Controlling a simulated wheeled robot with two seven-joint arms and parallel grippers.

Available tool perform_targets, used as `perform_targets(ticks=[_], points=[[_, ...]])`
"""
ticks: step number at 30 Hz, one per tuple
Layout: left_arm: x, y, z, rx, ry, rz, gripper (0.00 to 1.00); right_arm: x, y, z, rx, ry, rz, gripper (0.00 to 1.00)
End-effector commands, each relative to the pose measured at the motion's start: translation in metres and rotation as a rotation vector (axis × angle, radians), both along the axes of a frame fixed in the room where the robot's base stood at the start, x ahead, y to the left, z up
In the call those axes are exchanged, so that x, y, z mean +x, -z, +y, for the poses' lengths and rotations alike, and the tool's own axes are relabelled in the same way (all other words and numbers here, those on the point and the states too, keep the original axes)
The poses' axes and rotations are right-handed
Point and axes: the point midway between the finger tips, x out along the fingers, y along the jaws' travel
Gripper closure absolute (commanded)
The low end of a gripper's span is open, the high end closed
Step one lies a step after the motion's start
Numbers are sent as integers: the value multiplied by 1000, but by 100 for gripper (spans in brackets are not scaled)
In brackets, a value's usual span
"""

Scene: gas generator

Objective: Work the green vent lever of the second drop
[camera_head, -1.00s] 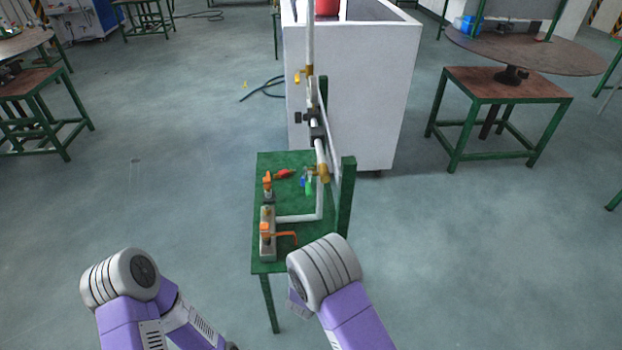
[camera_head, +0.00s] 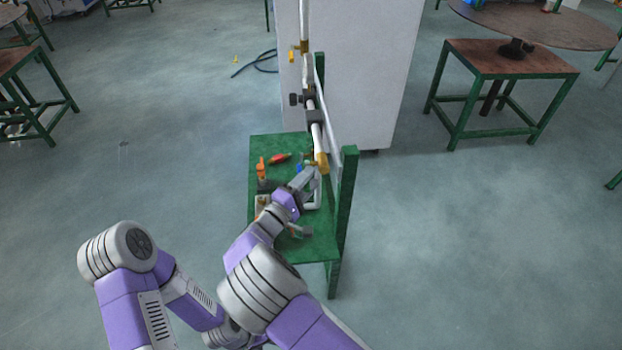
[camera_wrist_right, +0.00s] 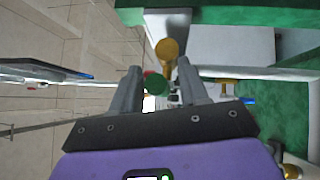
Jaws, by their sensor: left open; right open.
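My right gripper (camera_head: 304,178) is over the green bench, beside the upright pipe with the brass fitting (camera_head: 321,162). In the right wrist view the two fingers of my right gripper (camera_wrist_right: 158,67) stand apart. A round green part (camera_wrist_right: 155,84), which looks like the end of the green vent lever, shows between them, apart from both fingers. A round brass part (camera_wrist_right: 167,48) lies just beyond the fingertips. In the head view my gripper hides the green lever. A small blue handle (camera_head: 300,168) shows next to the gripper. My left gripper is out of sight; only its arm shows.
The green bench (camera_head: 270,146) carries a red-handled part (camera_head: 279,159) and an orange-handled valve (camera_head: 261,167) left of my gripper. A green post (camera_head: 345,205) stands at its right edge. A large white cabinet (camera_head: 355,70) is behind.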

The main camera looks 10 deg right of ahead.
Motion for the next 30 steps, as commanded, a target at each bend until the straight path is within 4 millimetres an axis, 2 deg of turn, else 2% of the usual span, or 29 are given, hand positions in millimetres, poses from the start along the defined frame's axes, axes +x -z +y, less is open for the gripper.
perform_targets(ticks=[4, 13, 21, 22, 30], points=[[0, 3, 0, 0, 0, 0, 57, 9, -2, -9, -1, 0, -1, 56], [0, 3, 0, 0, 0, 0, 57, 11, -2, -10, 0, -1, 0, 56], [0, 3, 0, 0, 0, 0, 57, 10, -2, -10, 1, -1, 0, 97], [0, 3, 0, 0, 0, 0, 57, 10, -2, -10, 1, -1, 0, 100], [0, 3, 0, 0, 0, 0, 57, 10, -2, -10, 0, -1, -1, 100]])
